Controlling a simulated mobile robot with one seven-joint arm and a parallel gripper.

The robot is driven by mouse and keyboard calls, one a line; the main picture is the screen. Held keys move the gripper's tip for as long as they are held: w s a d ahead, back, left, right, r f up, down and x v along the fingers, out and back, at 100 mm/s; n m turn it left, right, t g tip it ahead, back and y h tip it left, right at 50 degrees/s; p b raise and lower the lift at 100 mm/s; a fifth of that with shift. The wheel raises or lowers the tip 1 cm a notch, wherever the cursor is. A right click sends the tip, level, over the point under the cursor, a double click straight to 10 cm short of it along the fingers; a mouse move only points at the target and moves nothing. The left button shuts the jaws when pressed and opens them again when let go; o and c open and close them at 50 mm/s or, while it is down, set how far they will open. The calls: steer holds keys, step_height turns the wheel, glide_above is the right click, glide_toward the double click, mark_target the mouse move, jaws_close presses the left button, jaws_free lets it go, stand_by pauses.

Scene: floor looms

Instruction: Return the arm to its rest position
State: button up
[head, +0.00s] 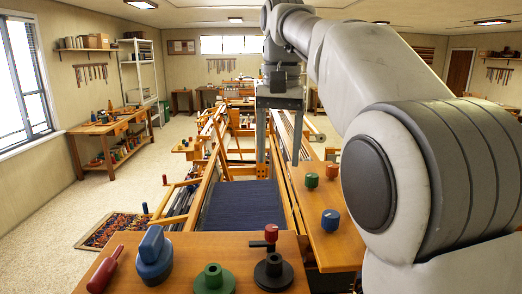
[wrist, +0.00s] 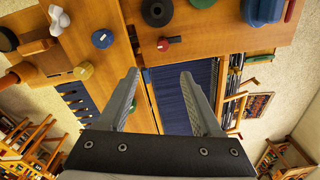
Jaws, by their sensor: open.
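My arm reaches in from the right side of the head view, rises, and bends down at the top centre. My gripper (head: 279,158) hangs from it with fingers pointing down, above the floor loom and its dark blue cloth (head: 240,205). In the wrist view my gripper (wrist: 160,74) shows two spread fingers with nothing between them. The blue cloth (wrist: 188,95) and the wooden boards lie beyond the fingers. No object is held. I cannot tell the exact height of the fingertips above the loom.
The front board (head: 185,250) bears a blue knobbed piece (head: 154,258), a green one (head: 213,279), a black one (head: 273,272) and a dark red handle (head: 105,270). The right board (head: 315,230) bears several small knobs. A workbench (head: 112,135) stands at left; open floor lies before it.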

steer(key=s+d+f+n+t, duration=0.1)
steer(key=s+d+f+t, duration=0.1)
steer(key=s+d+f, duration=0.35)
steer(key=s+d+f+n+t, duration=0.1)
steer(key=s+d+f, duration=0.1)
steer(key=s, duration=0.7)
steer(key=s+f+t+b, duration=0.1)
steer(key=s+f+b, duration=0.1)
steer(key=f, duration=0.6)
steer(key=s+d+f+n+t+b, duration=0.1)
steer(key=s+f+b, duration=0.2)
steer(key=s+f, duration=0.2)
step_height(320, 180, down, 3)
steer(key=shift+s+d+r+b, duration=0.15)
steer(key=shift+s+d+b, duration=0.1)
steer(key=shift+b, duration=0.1)
